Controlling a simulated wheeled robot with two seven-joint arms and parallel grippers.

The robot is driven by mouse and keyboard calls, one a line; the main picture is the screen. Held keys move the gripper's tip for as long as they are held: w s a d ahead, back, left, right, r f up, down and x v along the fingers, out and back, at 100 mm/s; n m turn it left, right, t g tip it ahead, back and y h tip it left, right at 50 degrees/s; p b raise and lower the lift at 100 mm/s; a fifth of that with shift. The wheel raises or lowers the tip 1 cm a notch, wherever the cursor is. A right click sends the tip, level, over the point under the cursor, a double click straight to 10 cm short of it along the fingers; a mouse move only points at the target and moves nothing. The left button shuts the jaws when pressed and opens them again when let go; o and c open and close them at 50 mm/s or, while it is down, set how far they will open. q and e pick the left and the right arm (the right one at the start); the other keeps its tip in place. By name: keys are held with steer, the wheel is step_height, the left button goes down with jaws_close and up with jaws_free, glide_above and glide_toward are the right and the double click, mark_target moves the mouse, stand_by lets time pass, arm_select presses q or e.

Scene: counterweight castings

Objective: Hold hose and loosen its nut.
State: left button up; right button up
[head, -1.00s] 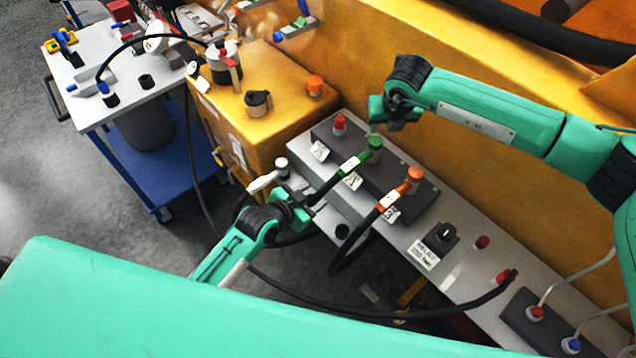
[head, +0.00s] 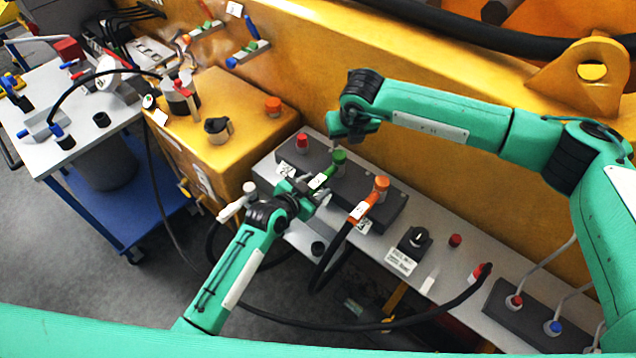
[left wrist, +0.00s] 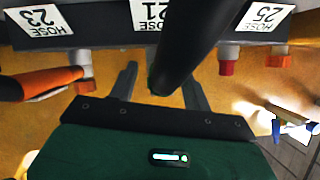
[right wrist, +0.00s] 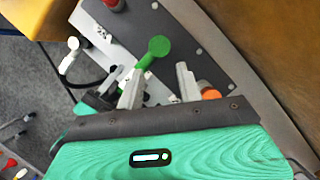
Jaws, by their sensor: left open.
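The green nut (head: 340,158) sits on the dark grey manifold block (head: 362,190), between a red fitting and an orange one. It also shows in the right wrist view (right wrist: 155,48). A black hose (left wrist: 178,50) runs from the green fitting, in front of the HOSE 21 label (left wrist: 152,13). My left gripper (head: 310,192) is open close to the green hose end, with the hose between its spread fingers in the left wrist view. My right gripper (head: 346,140) is open above the green nut, which lies ahead between its fingers in the right wrist view.
The red fitting (head: 302,141) is capped. A black rotary switch (head: 414,240) and a red button (head: 455,240) are on the bench. A yellow box (head: 215,115) and a blue cart (head: 125,215) stand left.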

mark_target(340, 154)
arm_select(q)
steer(key=shift+x, duration=1.2)
steer(key=shift+c, duration=0.2)
jaws_close()
arm_select(e)
steer(key=o, duration=0.5)
steer(key=shift+w, duration=0.1)
steer(key=shift+c, duration=0.2)
steer(key=w+a+r+m+g+h, duration=0.1)
steer(key=w+r+m+g, duration=0.25)
steer(key=m, duration=0.55)
step_height(340, 154, down, 12)
steer(key=shift+w+a+f, duration=0.1)
steer(key=shift+w+f, duration=0.05)
steer(key=shift+f, duration=0.05)
steer(key=shift+c, duration=0.3)
